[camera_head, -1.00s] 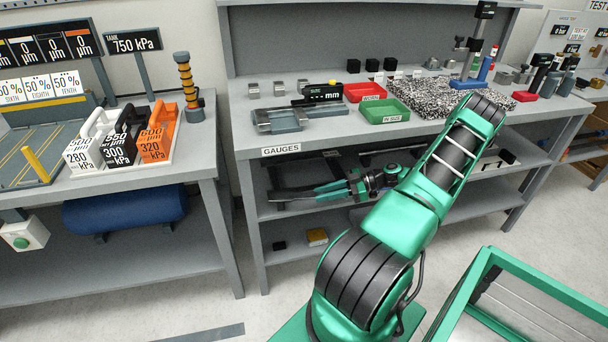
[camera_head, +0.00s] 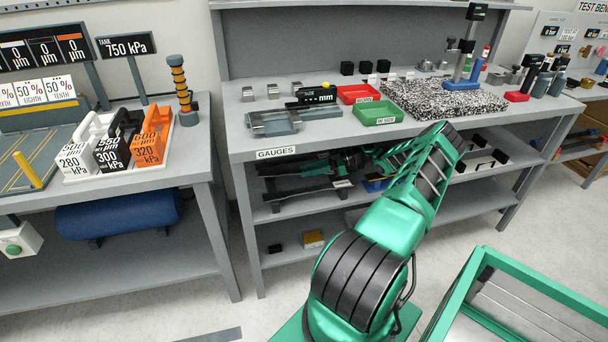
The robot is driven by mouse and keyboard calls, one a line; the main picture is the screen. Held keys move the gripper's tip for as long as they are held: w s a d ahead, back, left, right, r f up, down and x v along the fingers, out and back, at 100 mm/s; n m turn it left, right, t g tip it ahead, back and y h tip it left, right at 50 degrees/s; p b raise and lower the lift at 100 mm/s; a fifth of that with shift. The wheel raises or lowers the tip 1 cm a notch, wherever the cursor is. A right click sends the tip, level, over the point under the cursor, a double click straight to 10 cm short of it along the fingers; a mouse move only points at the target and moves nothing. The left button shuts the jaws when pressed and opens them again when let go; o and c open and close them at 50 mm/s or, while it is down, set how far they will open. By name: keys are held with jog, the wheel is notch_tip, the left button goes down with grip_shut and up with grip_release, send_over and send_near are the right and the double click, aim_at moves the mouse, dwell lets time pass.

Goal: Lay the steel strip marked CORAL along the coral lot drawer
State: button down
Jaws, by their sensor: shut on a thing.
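My arm bends over the bench front, and my gripper (camera_head: 300,165) is low at the bench opening, under the GAUGES label, pointing left. It is small and dark there and partly lost against the shelf. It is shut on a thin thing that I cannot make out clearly. No CORAL marking is readable, so I cannot tell which strip it is. Dark long pieces with a small white label (camera_head: 342,184) lie on the upper shelf just below the gripper. I cannot pick out a coral drawer; my arm hides part of the shelf.
A left bench carries white, black and orange blocks (camera_head: 150,150). A green-framed cart (camera_head: 470,275) stands at front right.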

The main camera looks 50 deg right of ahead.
aim_at(306, 184)
jog(key=shift+w+d, duration=0.25)
jog(key=shift+w, duration=0.15)
jog(key=shift+w+d+f, duration=0.2)
jog(key=shift+w+d, duration=0.3)
jog(key=shift+w, duration=0.3)
jog(key=shift+f, duration=1.3)
jog(key=c, duration=1.5)
grip_release()
jog(key=shift+f, duration=0.15)
jog(key=shift+s+a, duration=0.1)
jog(key=v, duration=1.2)
jog(key=shift+d+f, duration=0.15)
jog(key=shift+d, duration=0.1)
jog(key=shift+a, duration=0.1)
